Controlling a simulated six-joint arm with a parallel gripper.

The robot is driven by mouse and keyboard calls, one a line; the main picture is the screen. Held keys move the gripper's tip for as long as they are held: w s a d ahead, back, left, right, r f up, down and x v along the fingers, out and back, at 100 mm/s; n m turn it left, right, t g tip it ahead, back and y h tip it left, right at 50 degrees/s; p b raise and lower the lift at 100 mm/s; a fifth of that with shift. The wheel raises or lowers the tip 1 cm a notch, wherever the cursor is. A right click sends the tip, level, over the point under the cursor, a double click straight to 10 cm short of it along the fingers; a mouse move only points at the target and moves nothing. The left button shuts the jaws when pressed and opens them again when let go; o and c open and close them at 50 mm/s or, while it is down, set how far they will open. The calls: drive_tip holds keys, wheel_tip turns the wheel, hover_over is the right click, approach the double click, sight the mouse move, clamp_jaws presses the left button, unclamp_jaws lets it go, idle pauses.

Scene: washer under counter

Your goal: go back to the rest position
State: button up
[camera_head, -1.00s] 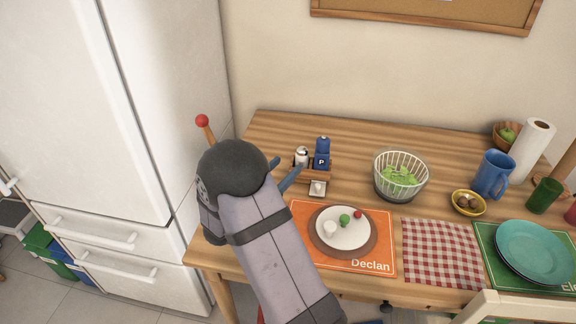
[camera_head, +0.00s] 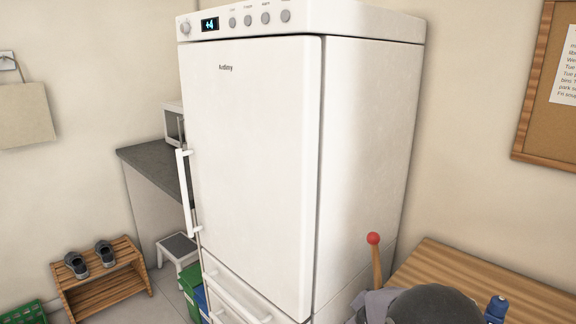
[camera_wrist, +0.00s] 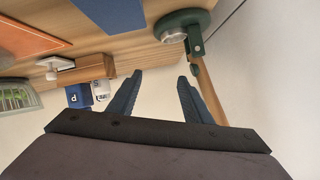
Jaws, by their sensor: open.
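My gripper (camera_wrist: 160,76) shows in the wrist view with its two blue-grey fingers apart and nothing between them. In that view it is near the wooden table (camera_wrist: 150,50), which appears tipped, at the top of the picture. In the head view only a dark rounded part of my arm shows at the bottom right, in front of the table (camera_head: 520,297). My gripper's fingers cannot be seen there.
A tall white fridge (camera_head: 255,150) fills the middle of the head view. A red-topped wooden stick (camera_head: 373,239) stands by the table. A blue pot marked P (camera_wrist: 78,96), white can (camera_wrist: 102,90), orange mat (camera_wrist: 25,42) and dark green round object (camera_wrist: 182,22) show in the wrist view.

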drive_tip(key=a+r+n+y+p, duration=0.15)
drive_tip(key=a+y, duration=0.45)
drive_tip(key=a, duration=0.7)
drive_tip(key=s+a+f+n+g+y, duration=0.1)
drive_tip(key=s+a, duration=0.2)
drive_tip(key=s+a+f+n+g+y, duration=0.1)
drive_tip(key=s+a+n+y, duration=0.1)
drive_tip(key=s+a, duration=0.1)
drive_tip(key=s+a+f+n+g+y, duration=0.1)
drive_tip(key=s+a+n+y, duration=0.1)
drive_tip(key=s+a, duration=0.1)
drive_tip(key=shift+s+a+f+g, duration=0.1)
drive_tip(key=shift+s+a+g, duration=0.3)
drive_tip(key=shift+a, duration=0.1)
drive_tip(key=s+d+f+n+g+h+b, duration=0.1)
drive_tip(key=s+d+f+n+g, duration=0.15)
drive_tip(key=s, duration=0.35)
drive_tip(key=s+d+f+n+g+h+b, duration=0.1)
drive_tip(key=s+d+n+g, duration=0.1)
drive_tip(key=s+d, duration=0.35)
drive_tip(key=s+d+f+n+g+b, duration=0.1)
drive_tip(key=s+d+f+n+g, duration=0.1)
drive_tip(key=s, duration=0.6)
wheel_tip(320, 180, up, 16)
drive_tip(key=p, duration=1.7)
drive_tip(key=shift+w+a+m, duration=0.2)
drive_tip(key=shift+w+m, duration=0.1)
drive_tip(key=shift+w, duration=0.05)
drive_tip(key=shift+t, duration=0.25)
drive_tip(key=shift+c, duration=1.1)
